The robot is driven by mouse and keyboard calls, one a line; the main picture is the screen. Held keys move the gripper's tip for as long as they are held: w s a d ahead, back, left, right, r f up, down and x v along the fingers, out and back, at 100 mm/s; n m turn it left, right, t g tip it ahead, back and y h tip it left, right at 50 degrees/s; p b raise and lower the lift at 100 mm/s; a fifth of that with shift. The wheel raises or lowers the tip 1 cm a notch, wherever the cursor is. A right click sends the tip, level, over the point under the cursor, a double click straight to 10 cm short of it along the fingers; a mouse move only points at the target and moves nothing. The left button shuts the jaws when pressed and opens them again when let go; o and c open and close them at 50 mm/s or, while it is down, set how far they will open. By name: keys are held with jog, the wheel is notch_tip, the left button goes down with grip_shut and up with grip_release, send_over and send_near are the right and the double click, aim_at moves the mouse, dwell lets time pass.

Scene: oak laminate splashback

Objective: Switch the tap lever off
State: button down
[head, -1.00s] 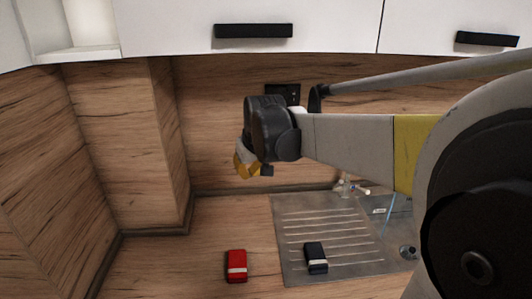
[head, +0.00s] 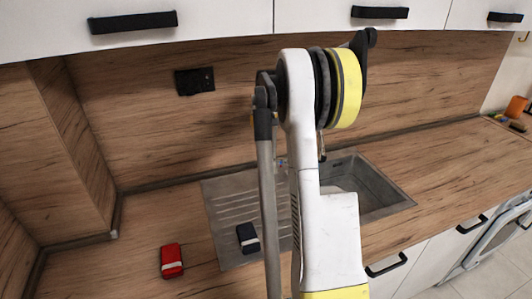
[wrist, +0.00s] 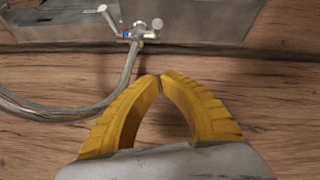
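The metal tap (wrist: 138,32) shows at the top of the wrist view, beside the grey steel sink surface. It has small red and blue marks, and a lever-like handle (wrist: 108,16) sticks out at its upper left. A curved grey pipe (wrist: 127,75) runs from the tap and bends off to the left. My gripper (wrist: 160,77) has its yellow fingertips together with nothing between them. In the picture they lie below and slightly right of the tap, apart from it. In the head view my arm hides the gripper and most of the tap.
The sink (head: 385,192) and its ribbed drainboard (head: 222,190) are set in the wooden counter. A black item (head: 248,238) lies on the drainboard. A red item (head: 172,261) lies to its left. A black socket (head: 195,81) is on the splashback, under white cupboards.

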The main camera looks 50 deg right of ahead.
jog(key=b, duration=0.2)
send_over(266, 163)
jog(key=w+d, duration=0.2)
jog(key=w, duration=0.3)
notch_tip(266, 163, down, 9)
jog(key=shift+s+a+f+b, duration=0.2)
jog(key=shift+s+f, duration=0.35)
jog(key=shift+s, duration=0.1)
jog(key=shift+s+a+f+b, duration=0.15)
jog(key=shift+s+f, duration=0.35)
jog(key=shift+s, duration=0.1)
jog(key=shift+s+f, duration=0.15)
jog(key=shift+f, duration=0.05)
